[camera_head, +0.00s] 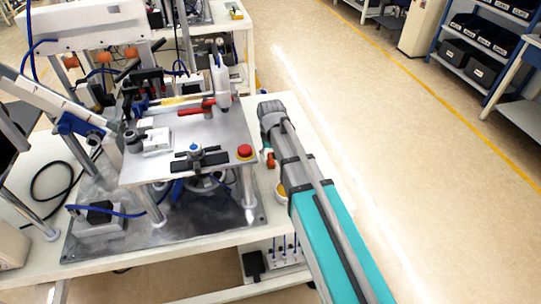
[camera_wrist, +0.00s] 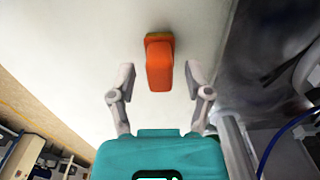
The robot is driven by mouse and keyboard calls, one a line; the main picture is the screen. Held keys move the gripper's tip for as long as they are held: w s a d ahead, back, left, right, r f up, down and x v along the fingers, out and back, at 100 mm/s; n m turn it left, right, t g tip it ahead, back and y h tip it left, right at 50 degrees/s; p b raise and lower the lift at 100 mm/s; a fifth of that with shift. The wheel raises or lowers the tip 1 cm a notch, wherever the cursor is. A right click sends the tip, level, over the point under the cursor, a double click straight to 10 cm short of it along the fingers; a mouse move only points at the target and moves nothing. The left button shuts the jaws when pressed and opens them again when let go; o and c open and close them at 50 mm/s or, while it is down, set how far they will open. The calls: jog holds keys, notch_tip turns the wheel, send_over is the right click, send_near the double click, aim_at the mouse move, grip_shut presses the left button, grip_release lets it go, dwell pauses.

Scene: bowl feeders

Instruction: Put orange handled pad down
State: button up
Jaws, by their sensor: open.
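The orange handled pad (camera_wrist: 159,64) shows in the wrist view against the white tabletop, with its orange handle toward me and a thin darker greenish edge at its far end. My gripper (camera_wrist: 162,78) is open, with one finger on each side of the handle and a visible gap on both sides. The pad appears to rest on the table, with no finger touching it. In the head view a small orange part of the pad (camera_head: 270,160) shows just left of my arm. My fingers are hidden behind the arm there.
A metal fixture plate (camera_head: 215,185) on legs stands left of the pad, with a red button (camera_head: 245,152) and a red-handled clamp (camera_head: 197,107) on it. A yellow round item (camera_head: 281,192) sits beside my arm. The white worktable (camera_head: 310,130) has a bare strip at right.

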aim_at(270, 155)
notch_tip(270, 155, up, 12)
jog(key=p, duration=1.1)
jog(key=shift+p, duration=0.4)
dwell(0.3)
jog(key=s+d+m, duration=0.1)
jog(key=s+d, duration=0.5)
jog(key=d, duration=0.3)
jog(key=s+d+m, duration=0.2)
jog(key=s+d, duration=0.5)
jog(key=d, duration=0.3)
jog(key=shift+s+d, duration=0.2)
dwell(0.3)
